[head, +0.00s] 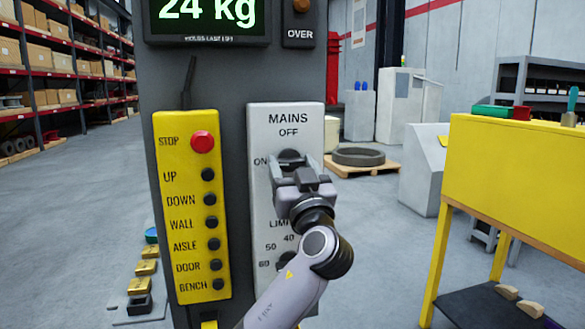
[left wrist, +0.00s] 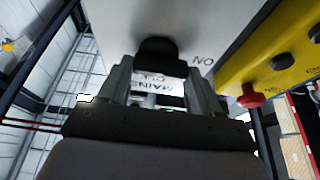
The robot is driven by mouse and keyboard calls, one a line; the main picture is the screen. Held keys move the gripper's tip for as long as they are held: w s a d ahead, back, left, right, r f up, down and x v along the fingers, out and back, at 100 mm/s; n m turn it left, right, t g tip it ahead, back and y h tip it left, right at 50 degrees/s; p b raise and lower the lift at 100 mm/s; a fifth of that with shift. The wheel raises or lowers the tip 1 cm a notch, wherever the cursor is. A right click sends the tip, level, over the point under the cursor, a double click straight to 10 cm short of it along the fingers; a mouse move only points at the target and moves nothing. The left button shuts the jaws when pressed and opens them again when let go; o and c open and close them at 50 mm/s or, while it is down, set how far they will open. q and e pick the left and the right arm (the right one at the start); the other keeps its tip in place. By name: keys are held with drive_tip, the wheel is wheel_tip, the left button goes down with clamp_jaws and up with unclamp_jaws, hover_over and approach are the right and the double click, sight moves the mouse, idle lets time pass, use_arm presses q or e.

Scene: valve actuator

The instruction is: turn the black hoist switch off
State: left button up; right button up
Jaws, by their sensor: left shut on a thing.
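The black hoist switch (head: 289,156) is a round knob under the label MAINS on a light grey panel (head: 305,113). OFF is printed above it and ON to its left. My left gripper (head: 298,170) is at the panel, shut on the switch, and hides most of it in the head view. In the left wrist view the black switch (left wrist: 157,50) shows between the two fingers of my left gripper (left wrist: 160,70), with the lettering upside down. I cannot tell which way the switch points. My right gripper is not in view.
A yellow button box (head: 190,230) with a red STOP button (head: 202,142) hangs just left of the panel. Another black knob (head: 287,262) sits below, partly behind my arm. A display (head: 208,15) above reads 24 kg. A yellow bench (head: 520,180) stands at right.

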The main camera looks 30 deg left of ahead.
use_arm(q)
drive_tip(key=shift+m, duration=0.4)
drive_tip(key=m+t+h, duration=0.1)
drive_tip(key=m, duration=0.2)
drive_tip(key=shift+m+t+h, duration=0.4)
drive_tip(key=m+h, duration=0.1)
drive_tip(key=m, duration=0.2)
drive_tip(key=m+t+h, duration=0.1)
drive_tip(key=m+h, duration=0.1)
drive_tip(key=m, duration=0.2)
drive_tip(key=shift+s+r+m, duration=0.1)
drive_tip(key=shift+r+m, duration=0.1)
drive_tip(key=shift+m, duration=0.1)
drive_tip(key=m+h, duration=0.1)
drive_tip(key=m, duration=0.2)
drive_tip(key=m+h, duration=0.2)
drive_tip(key=m, duration=0.1)
drive_tip(key=shift+r, duration=0.1)
drive_tip(key=shift+m+g+h, duration=0.5)
drive_tip(key=shift+m+g, duration=0.1)
drive_tip(key=shift+m, duration=1.1)
drive_tip(key=o, duration=1.1)
drive_tip(key=shift+c, duration=0.2)
